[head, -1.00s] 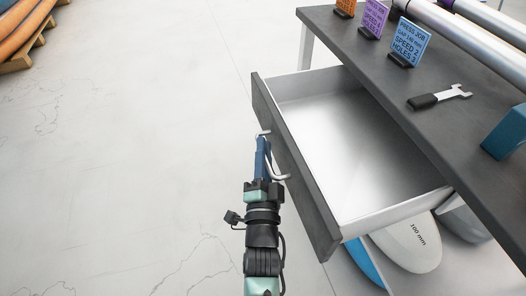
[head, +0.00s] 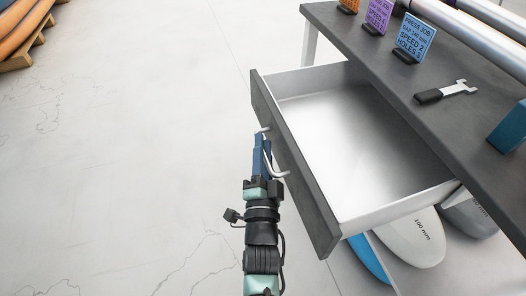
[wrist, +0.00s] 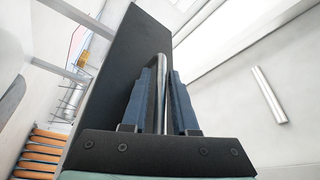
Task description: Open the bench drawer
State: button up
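The bench drawer (head: 338,222) is pulled well out of the dark-topped bench (head: 400,80), and its white inside looks empty. A pale bar handle (head: 279,172) runs along its dark front. My gripper (head: 263,143) is at this handle in the head view. In the wrist view the blue fingers of my gripper (wrist: 162,95) stand on either side of the metal handle (wrist: 163,62), closed about it. The fingertips' contact with the bar is partly hidden in the head view.
Rounded boards (head: 412,240) lie under the bench. The floor left of the drawer is clear.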

jog(key=p+v, duration=0.2)
jog(key=v, duration=1.1)
jog(key=w+a+r+n+t+y, duration=0.1)
jog(key=w+r+n+t, duration=0.2)
jog(key=r, duration=1.3)
jog(key=w+a+r+n+t+y, duration=0.1)
jog(key=w+r+n, duration=0.3)
jog(key=r, duration=1.1)
jog(key=s+d+r+n+t+h, duration=0.15)
jog(key=s+r, duration=0.25)
jog(key=r, duration=0.4)
jog(key=s+r+n+t+p, duration=0.1)
jog(key=s+r+n, duration=0.15)
jog(key=r, duration=0.65)
jog(key=s+d+r+n+t, duration=0.1)
jog(key=s+r, duration=0.4)
jog(key=r, duration=0.3)
notch_tip(320, 180, up, 27)
jog(key=w+p, duration=0.1)
jog(key=p, duration=2.6)
